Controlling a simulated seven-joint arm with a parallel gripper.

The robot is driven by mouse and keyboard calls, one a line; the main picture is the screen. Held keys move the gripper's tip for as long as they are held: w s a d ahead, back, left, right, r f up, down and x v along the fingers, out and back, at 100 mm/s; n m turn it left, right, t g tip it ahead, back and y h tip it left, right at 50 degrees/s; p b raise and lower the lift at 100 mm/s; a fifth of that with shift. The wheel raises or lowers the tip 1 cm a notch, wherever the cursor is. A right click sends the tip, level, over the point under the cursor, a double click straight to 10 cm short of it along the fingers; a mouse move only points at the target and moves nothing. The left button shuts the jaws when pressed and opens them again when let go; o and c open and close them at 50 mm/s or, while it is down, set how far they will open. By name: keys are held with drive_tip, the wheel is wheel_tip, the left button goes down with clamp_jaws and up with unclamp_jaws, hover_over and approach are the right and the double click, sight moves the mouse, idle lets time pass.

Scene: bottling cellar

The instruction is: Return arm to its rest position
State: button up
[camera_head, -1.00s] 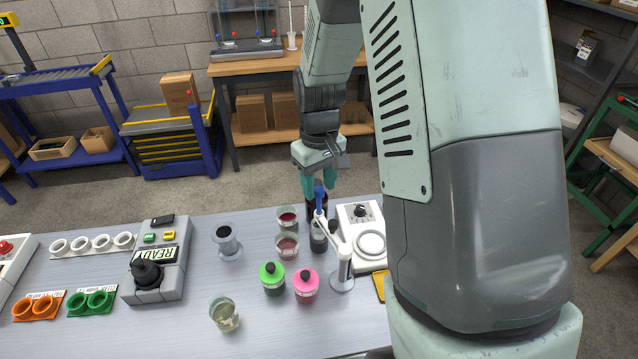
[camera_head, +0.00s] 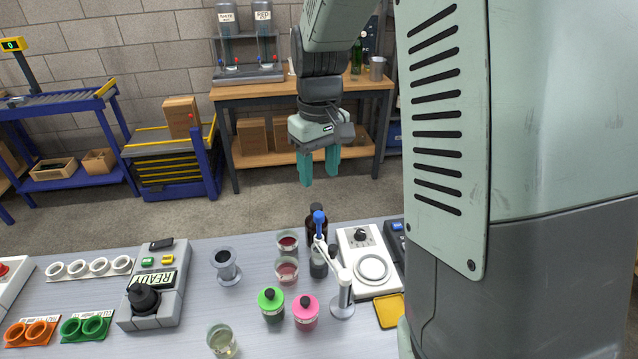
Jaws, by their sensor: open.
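My gripper (camera_head: 319,180) hangs in the air, pointing down, above and beyond the far edge of the grey workbench (camera_head: 200,300). Its two teal fingers are apart with nothing between them. My arm comes in from the right and covers the right part of the view. Below the gripper, a dark bottle (camera_head: 313,228) stands on the bench near a stand with a blue-topped white arm (camera_head: 341,287). The gripper touches none of these.
On the bench are glasses with red liquid (camera_head: 286,270), a green-topped bottle (camera_head: 271,304), a pink bottle (camera_head: 305,312), a glass of pale liquid (camera_head: 221,341), a white dial device (camera_head: 366,262) and a READY unit (camera_head: 155,297). A wooden table (camera_head: 290,90) stands behind. Floor between is clear.

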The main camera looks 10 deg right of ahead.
drive_tip(key=shift+r, duration=0.3)
drive_tip(key=shift+r, duration=0.1)
drive_tip(key=s+d+r+m+t, duration=0.1)
drive_tip(key=s+r+m+t, duration=0.15)
drive_tip(key=s+r, duration=0.75)
drive_tip(key=s+d+r+m+t, duration=0.1)
drive_tip(key=s+r+m+t, duration=0.1)
drive_tip(key=s, duration=1)
wheel_tip(320, 180, up, 2)
drive_tip(key=shift+s+t, duration=0.4)
drive_tip(key=shift+t, duration=0.15)
drive_tip(key=shift+w, duration=0.1)
